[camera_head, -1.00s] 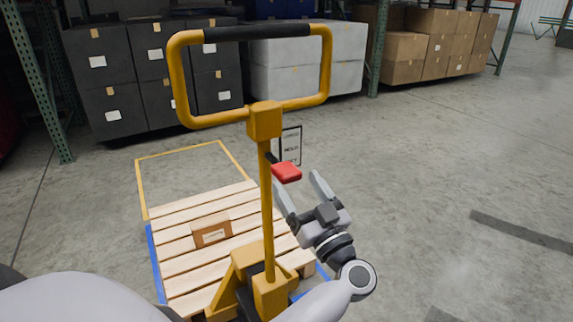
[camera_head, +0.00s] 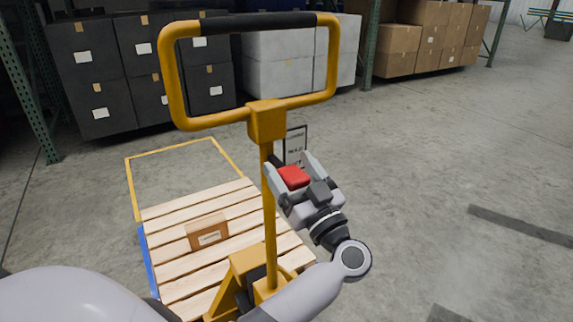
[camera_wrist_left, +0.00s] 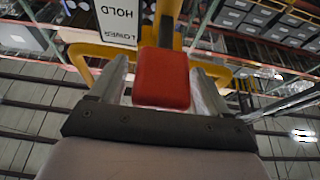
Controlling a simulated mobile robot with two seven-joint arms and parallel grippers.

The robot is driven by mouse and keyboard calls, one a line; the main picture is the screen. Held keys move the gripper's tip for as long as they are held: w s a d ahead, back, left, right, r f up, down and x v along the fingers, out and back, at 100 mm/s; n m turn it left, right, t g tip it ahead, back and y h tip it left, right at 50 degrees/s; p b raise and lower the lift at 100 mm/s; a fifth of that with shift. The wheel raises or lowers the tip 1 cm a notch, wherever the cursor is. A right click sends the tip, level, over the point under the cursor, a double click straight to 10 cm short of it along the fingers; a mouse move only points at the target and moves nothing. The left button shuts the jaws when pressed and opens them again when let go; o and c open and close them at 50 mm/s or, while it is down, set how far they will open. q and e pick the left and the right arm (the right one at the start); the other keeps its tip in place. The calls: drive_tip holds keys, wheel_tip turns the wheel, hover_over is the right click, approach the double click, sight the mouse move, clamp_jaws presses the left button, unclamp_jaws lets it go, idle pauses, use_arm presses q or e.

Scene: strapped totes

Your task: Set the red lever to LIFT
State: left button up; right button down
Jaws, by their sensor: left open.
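The red lever (camera_head: 293,177) is a red block on the upright post of the yellow pallet jack (camera_head: 268,125). It also shows in the left wrist view (camera_wrist_left: 162,78). My left gripper (camera_head: 289,168) is open, with one finger on each side of the red lever. In the wrist view a gap shows on the right side; contact on the left is hard to tell. A white label plate (camera_head: 295,143) stands behind the lever. In the wrist view the plate (camera_wrist_left: 118,18) reads HOLD and LOWER, upside down. My right gripper is not in view.
A wooden pallet (camera_head: 170,230) with a small cardboard box (camera_head: 207,232) sits beyond the jack. A yellow floor outline (camera_head: 130,185) lies behind it. Racks with black boxes (camera_head: 90,80) and brown boxes (camera_head: 425,40) stand at the back.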

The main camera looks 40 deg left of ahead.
use_arm(q)
drive_tip(key=shift+w+a+r, duration=0.1)
drive_tip(key=shift+a+r, duration=0.05)
drive_tip(key=shift+a, duration=0.05)
clamp_jaws()
drive_tip(key=shift+f+y, duration=0.4)
drive_tip(key=shift+d+f+t+y+b, duration=0.1)
drive_tip(key=shift+f+t+y+b, duration=0.35)
drive_tip(key=shift+y, duration=0.25)
drive_tip(key=shift+f+t+y+b, duration=0.35)
drive_tip(key=shift+f+y+b, duration=0.35)
drive_tip(key=shift+y+b, duration=0.25)
drive_tip(key=shift+f+y+b, duration=0.1)
drive_tip(key=shift+y+b, duration=0.2)
drive_tip(key=shift+y, duration=0.05)
drive_tip(key=shift+t, duration=0.4)
